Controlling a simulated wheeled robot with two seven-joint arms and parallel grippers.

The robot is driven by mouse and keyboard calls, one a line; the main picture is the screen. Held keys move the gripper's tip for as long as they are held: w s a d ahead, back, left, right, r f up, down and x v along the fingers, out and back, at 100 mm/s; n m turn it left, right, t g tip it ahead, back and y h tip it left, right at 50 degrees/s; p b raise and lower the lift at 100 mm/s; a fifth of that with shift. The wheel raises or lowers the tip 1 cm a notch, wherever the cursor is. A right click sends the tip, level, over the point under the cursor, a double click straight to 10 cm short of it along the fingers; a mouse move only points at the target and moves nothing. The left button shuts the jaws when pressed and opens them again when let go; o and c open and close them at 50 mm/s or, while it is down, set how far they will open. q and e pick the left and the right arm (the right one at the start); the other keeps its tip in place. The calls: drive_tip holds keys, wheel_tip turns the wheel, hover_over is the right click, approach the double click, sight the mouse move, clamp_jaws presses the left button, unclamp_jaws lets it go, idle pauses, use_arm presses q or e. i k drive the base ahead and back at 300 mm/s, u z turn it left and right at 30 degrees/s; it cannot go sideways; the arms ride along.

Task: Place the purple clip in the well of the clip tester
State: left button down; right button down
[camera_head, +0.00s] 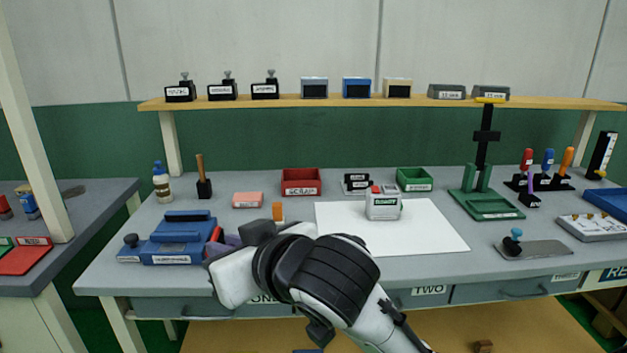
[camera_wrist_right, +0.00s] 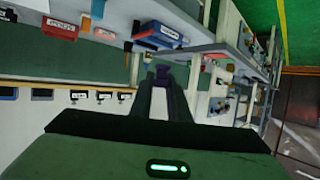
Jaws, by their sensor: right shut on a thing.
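The purple clip (camera_wrist_right: 165,74) shows small and dark between the fingertips of my right gripper (camera_wrist_right: 163,82) in the right wrist view. The gripper is shut on it. In the head view my right arm hides most of the hand; a purple-grey patch (camera_head: 226,243) shows beside the blue bench device (camera_head: 180,238) with a red lever (camera_head: 215,234). A small white device (camera_head: 383,207) with a red top and green label stands on the white sheet. I cannot read which device is the clip tester, and no well is clearly visible. My left gripper is out of view.
An orange block (camera_head: 278,211), pink block (camera_head: 248,200) and red scrap bin (camera_head: 301,182) stand behind the arm. A green stand (camera_head: 489,204) and a tool rack with a purple-handled piece (camera_head: 530,193) are at right. The white sheet (camera_head: 432,229) has bare room.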

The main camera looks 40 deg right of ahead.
sight(383, 202)
drive_tip(key=z, duration=0.2)
drive_tip(key=i, duration=1.1)
drive_tip(key=z, duration=1.15)
drive_tip(key=i, duration=0.3)
drive_tip(key=z, duration=0.05)
